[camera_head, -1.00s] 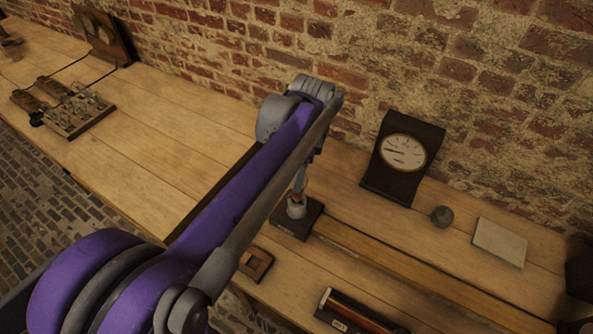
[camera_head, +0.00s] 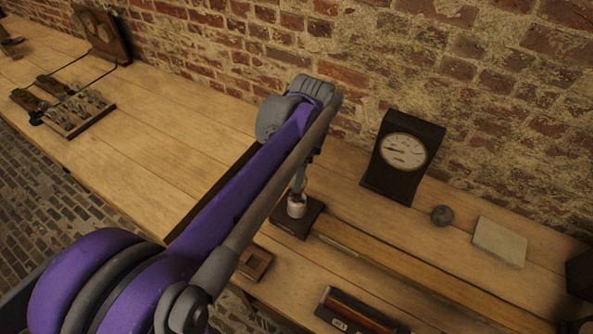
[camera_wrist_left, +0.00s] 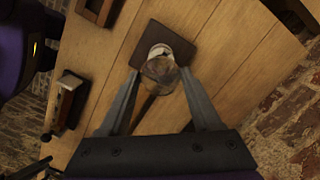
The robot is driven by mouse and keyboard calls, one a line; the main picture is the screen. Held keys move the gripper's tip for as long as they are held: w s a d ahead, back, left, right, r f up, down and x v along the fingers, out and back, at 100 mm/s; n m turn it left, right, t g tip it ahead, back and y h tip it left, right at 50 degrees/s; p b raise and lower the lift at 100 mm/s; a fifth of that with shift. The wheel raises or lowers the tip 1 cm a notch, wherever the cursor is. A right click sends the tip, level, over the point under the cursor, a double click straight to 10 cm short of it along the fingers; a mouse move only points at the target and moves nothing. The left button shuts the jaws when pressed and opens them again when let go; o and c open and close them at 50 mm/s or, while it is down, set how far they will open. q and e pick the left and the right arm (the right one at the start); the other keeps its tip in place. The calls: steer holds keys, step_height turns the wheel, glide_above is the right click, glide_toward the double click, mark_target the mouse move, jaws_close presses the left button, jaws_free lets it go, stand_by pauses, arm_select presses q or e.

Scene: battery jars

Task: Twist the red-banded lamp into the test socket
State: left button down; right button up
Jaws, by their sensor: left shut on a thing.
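My left gripper (camera_head: 299,188) reaches down over the test socket (camera_head: 296,208), a pale metal cylinder on a dark square base (camera_head: 292,226). In the left wrist view the gripper (camera_wrist_left: 162,74) is shut on the lamp (camera_wrist_left: 161,70), whose clear glass bulb shows between the fingertips. The socket (camera_wrist_left: 160,49) shows just beyond the bulb, above its dark base (camera_wrist_left: 182,45). The lamp looks lined up with the socket, but the fingers and glass hide how far it sits in it. Its red band cannot be made out now. My right gripper is not in view.
A small wooden square (camera_head: 255,262) and a dark tube-like piece (camera_head: 357,312) lie nearer. A brick wall closes the back.

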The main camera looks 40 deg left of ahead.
arm_select(q)
steer(key=shift+f+b, duration=0.45)
steer(key=shift+f, duration=0.55)
stand_by(0.7)
steer(key=m, duration=0.5)
steer(key=shift+t, duration=0.3)
steer(key=shift+m, duration=0.8)
steer(key=m, duration=0.3)
steer(key=shift+t+p, duration=0.3)
steer(key=shift+p, duration=0.1)
steer(key=m, duration=0.3)
steer(key=shift+m, duration=0.3)
